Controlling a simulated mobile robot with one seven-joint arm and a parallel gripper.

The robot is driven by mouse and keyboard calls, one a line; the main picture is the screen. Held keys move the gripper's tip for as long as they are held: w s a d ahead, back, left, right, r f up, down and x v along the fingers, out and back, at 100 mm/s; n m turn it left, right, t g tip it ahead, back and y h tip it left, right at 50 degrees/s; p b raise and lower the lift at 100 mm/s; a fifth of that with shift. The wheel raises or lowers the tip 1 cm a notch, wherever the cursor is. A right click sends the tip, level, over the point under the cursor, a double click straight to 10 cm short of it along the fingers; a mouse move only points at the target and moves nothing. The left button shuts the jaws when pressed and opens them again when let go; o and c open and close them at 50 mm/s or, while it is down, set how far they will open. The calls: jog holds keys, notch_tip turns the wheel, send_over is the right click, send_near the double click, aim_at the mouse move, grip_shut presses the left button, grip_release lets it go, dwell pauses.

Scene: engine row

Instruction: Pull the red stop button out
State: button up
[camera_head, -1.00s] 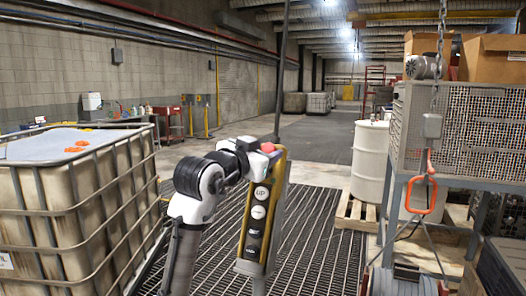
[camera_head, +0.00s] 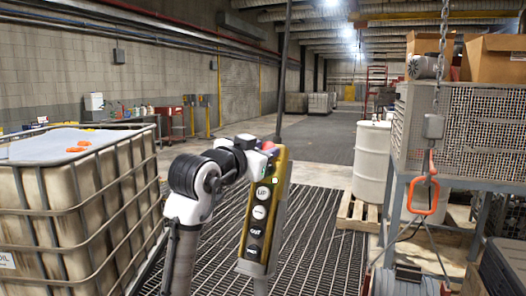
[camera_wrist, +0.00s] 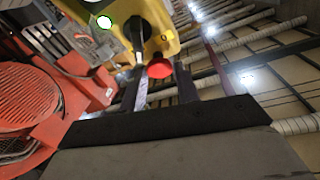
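The yellow control pendant (camera_head: 264,215) hangs upright on a dark cable, with white and dark buttons down its face and a small green lamp lit near its top. The red stop button (camera_wrist: 160,69) shows in the wrist view at the pendant's end; in the head view it is mostly hidden by my gripper (camera_head: 264,150). In the wrist view my gripper (camera_wrist: 161,84) has its dark fingers on either side of the button, close against its edges. The contact itself is hard to see.
A caged liquid tank (camera_head: 80,200) stands at left. At right are a metal rack (camera_head: 460,130) with boxes, a white drum (camera_head: 371,160) on a pallet and an orange hook (camera_head: 422,198) on a chain. The grated floor around the pendant is clear.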

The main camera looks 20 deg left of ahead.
jog(key=o, duration=0.4)
jog(key=shift+s, duration=0.1)
jog(key=s+b, duration=0.1)
jog(key=s, duration=0.3)
jog(key=s+a+b, duration=0.1)
jog(key=s, duration=0.4)
jog(key=s+a+b, duration=0.1)
jog(key=s+b, duration=0.1)
jog(key=s, duration=0.2)
jog(key=shift+s+a, duration=0.15)
jog(key=shift+s, duration=0.15)
